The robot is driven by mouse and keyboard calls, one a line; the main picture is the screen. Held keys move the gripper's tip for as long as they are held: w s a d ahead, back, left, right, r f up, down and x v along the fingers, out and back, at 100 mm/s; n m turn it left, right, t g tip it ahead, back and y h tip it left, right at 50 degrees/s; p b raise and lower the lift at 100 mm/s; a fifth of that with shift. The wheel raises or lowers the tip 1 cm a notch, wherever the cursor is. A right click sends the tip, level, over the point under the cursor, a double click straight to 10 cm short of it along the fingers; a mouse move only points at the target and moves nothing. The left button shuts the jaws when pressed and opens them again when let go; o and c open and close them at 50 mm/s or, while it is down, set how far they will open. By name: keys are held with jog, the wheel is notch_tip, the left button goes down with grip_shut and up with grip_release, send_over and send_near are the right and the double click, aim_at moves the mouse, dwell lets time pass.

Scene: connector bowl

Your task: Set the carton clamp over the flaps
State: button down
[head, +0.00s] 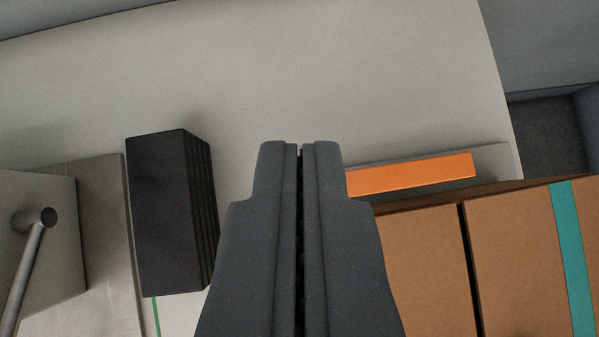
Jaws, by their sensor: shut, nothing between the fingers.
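My gripper (300,152) is in the bottom middle of the head view, its two dark fingers shut together and empty. The brown carton (425,265) is at the lower right, with a dark seam between its flaps and a teal stripe on its right part. An orange bar (412,174) lies just beyond the carton's far edge, to the right of my fingertips; I cannot tell whether it is the carton clamp. My fingers hide the carton's left side and perhaps the bar's left end.
A black ribbed block (168,212) stands left of my gripper. Farther left, a grey box (55,225) with a metal rod (32,255) sits by a grey plate (105,245). The pale table (300,70) is clear beyond my fingertips. Its edge curves down at the right.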

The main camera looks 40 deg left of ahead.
aim_at(384, 178)
jog(key=x, duration=1)
jog(key=shift+s+d+f, duration=0.1)
jog(key=shift+s+d, duration=1.35)
jog(key=shift+s, duration=0.2)
jog(key=shift+s+f+n+b, duration=0.1)
jog(key=shift+n+b, duration=0.2)
jog(key=shift+b, duration=0.2)
